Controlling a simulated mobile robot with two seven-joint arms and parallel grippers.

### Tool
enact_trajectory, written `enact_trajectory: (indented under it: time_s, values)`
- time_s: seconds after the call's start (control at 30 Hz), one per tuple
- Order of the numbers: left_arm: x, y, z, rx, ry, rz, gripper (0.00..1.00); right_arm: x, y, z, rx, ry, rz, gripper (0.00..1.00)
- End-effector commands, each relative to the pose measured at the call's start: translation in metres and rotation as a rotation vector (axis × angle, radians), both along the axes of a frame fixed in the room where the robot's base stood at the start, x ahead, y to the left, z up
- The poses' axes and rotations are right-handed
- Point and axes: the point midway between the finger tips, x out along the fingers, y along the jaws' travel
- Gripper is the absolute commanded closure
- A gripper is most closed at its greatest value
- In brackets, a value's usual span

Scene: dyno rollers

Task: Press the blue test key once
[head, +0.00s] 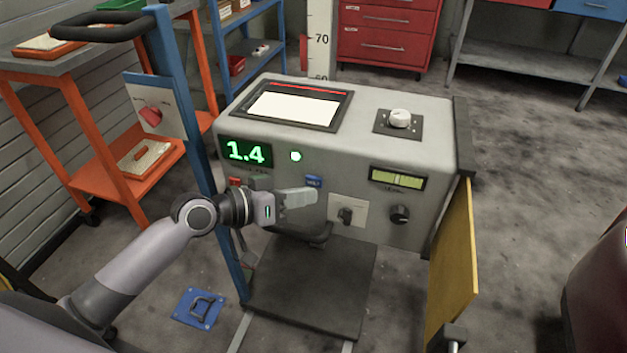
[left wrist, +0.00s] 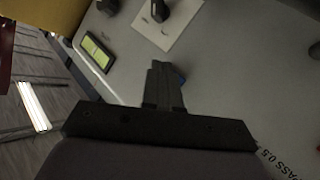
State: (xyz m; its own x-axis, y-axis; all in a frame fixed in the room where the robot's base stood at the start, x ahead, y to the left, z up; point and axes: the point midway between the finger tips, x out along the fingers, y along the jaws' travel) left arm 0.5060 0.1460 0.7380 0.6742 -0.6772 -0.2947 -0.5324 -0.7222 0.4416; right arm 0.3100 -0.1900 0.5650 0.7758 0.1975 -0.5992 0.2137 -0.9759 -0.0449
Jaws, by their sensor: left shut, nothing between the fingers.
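The blue test key (head: 313,181) is on the front face of the grey console (head: 290,210), right of a green key and a red key. My left gripper (head: 312,196) is shut and empty, its fingertips just below the blue key in the head view. My right gripper is not in view.
Right of the blue key are a black switch on a white plate (head: 357,212), a black knob (head: 400,214) and a yellow-green gauge (head: 397,179). A green display (head: 247,152) reads 1.4. A yellow panel (head: 456,262) sticks out at the console's right; a blue post (head: 187,100) stands left.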

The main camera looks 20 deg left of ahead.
Motion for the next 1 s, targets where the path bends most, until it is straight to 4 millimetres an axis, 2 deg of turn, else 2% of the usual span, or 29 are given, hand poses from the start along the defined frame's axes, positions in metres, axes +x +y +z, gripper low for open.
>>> enact_trajectory:
  time_s: [0.17, 0.6, 1.0]
  values:
    - [-0.007, 0.001, 0.000, 0.001, 0.003, 0.000, 1.00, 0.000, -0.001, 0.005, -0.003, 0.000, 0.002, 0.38]
    - [-0.047, 0.002, 0.000, 0.001, 0.002, 0.000, 1.00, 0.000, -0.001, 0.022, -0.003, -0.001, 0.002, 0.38]
    - [-0.050, 0.002, 0.000, 0.001, 0.001, 0.000, 1.00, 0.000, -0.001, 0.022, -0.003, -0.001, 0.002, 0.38]
